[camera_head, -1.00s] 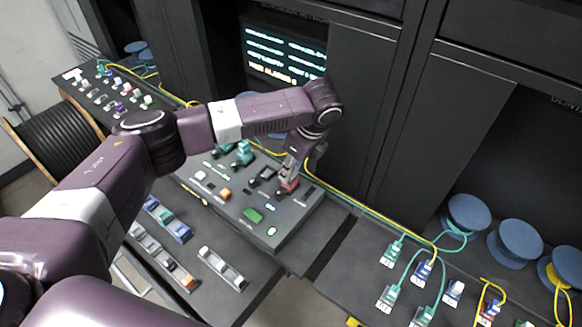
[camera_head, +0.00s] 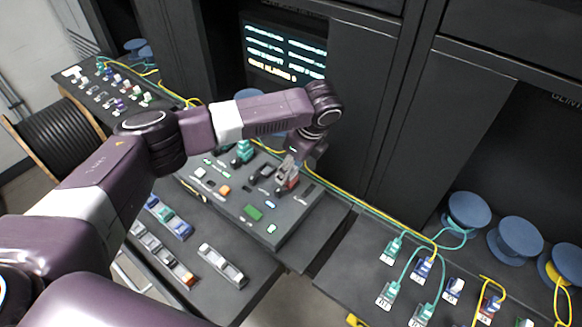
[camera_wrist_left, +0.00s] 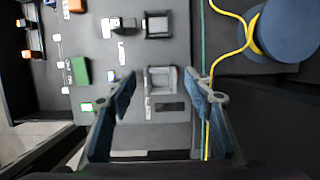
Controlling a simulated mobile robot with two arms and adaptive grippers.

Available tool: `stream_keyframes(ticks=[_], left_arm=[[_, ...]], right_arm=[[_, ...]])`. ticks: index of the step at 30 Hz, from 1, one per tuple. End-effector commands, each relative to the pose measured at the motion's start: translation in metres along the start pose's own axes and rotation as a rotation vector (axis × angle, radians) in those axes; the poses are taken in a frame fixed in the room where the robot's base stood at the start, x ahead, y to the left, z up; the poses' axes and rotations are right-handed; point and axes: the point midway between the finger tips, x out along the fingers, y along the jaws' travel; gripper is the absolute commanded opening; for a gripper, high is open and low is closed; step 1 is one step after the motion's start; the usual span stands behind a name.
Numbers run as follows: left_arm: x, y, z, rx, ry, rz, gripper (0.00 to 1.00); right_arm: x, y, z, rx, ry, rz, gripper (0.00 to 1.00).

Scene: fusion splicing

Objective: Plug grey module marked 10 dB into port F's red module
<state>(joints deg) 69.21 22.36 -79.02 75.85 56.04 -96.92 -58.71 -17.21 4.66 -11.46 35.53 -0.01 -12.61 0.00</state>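My left gripper (camera_head: 289,172) is over the sloped middle console in the head view. In the left wrist view its two fingers (camera_wrist_left: 161,92) are apart, with a square grey-rimmed fixture (camera_wrist_left: 160,80) beyond the gap and nothing clearly held. A small reddish part (camera_head: 287,184) shows just under the gripper; I cannot tell its exact link to the fixture. Grey modules (camera_head: 150,242) sit in a row on the front shelf, with another grey piece (camera_head: 222,267) to the right. The 10 dB marking and port letters are unreadable. My right gripper is out of view.
Yellow and green fibres (camera_head: 350,203) run behind the console to the right shelf. Blue spools (camera_head: 468,210) stand at the right. The console carries a dark square holder (camera_wrist_left: 158,25) and a green block (camera_wrist_left: 80,70). A lit screen (camera_head: 285,52) is behind.

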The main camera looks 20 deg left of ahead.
Motion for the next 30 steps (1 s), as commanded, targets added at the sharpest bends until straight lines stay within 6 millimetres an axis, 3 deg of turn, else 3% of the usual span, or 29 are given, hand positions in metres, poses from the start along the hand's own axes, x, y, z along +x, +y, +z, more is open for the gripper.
stream_keyframes(ticks=[7,11,24,30], left_arm=[[-0.001,0.000,0.000,0.000,0.000,0.000,0.47],[-0.012,-0.001,0.000,0.001,0.001,-0.002,0.47],[-0.099,-0.001,0.000,0.001,0.000,-0.003,0.47],[-0.118,0.000,0.000,0.001,0.000,0.000,0.47]], right_arm=[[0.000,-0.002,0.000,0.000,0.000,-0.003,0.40],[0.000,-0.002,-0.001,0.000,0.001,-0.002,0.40],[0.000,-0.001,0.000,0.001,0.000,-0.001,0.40],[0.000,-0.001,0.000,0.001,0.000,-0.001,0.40]])
